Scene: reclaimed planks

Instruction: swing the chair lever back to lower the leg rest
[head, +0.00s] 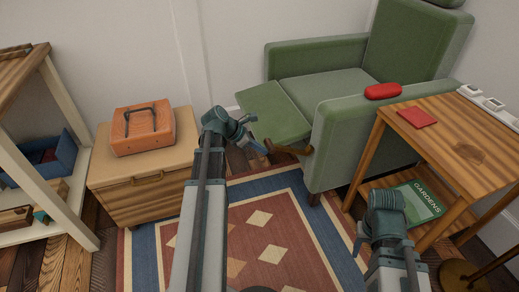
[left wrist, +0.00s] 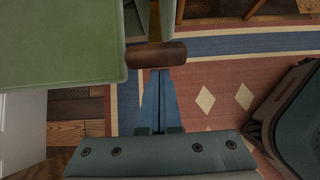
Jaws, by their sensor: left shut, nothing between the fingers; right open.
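The green armchair (head: 325,88) stands at the back with its leg rest (head: 272,111) raised out in front. The brown wooden lever (head: 290,150) juts from the chair's side near the leg rest. In the left wrist view the lever (left wrist: 155,55) lies across just beyond my fingertips, beside the green leg rest (left wrist: 60,45). My left gripper (head: 262,147) is shut and empty, its blue fingers (left wrist: 160,82) at or very near the lever; I cannot tell whether they touch. My right gripper (head: 362,240) is open, low at the front right, partly hidden by its own wrist.
A wooden side table (head: 450,105) with a red cloth stands right of the chair; a green book (head: 418,202) is on its lower shelf. A cabinet (head: 145,190) bearing an orange box (head: 143,130) stands left. The patterned rug (head: 285,235) is clear.

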